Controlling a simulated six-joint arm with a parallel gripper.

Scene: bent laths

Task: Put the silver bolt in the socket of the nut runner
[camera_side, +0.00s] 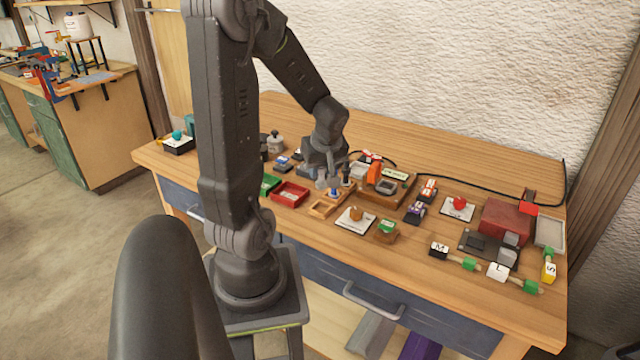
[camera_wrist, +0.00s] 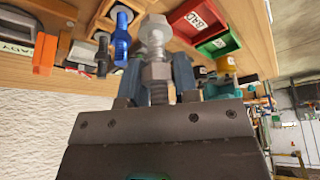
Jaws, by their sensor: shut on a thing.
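My gripper (camera_wrist: 157,78) is shut on the silver bolt (camera_wrist: 155,38), which sits between its two fingers in the wrist view. The bolt has a hex part and a thread below it. In the side view my gripper (camera_side: 322,176) is low over the middle of the bench, and the bolt there is too small to make out well. A wooden base (camera_side: 384,198) carries an orange block (camera_side: 374,173) and a READY label (camera_side: 395,174); it looks like the nut runner station. The orange block also shows in the wrist view (camera_wrist: 44,54). I cannot make out the socket.
A blue bolt (camera_wrist: 122,40) and a dark bolt (camera_wrist: 103,54) stand close beside the held bolt. A red tray marked BAD (camera_side: 290,194) and a green tray (camera_side: 269,184) are left of my gripper. Labelled blocks and a red box (camera_side: 506,220) stand at the right.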

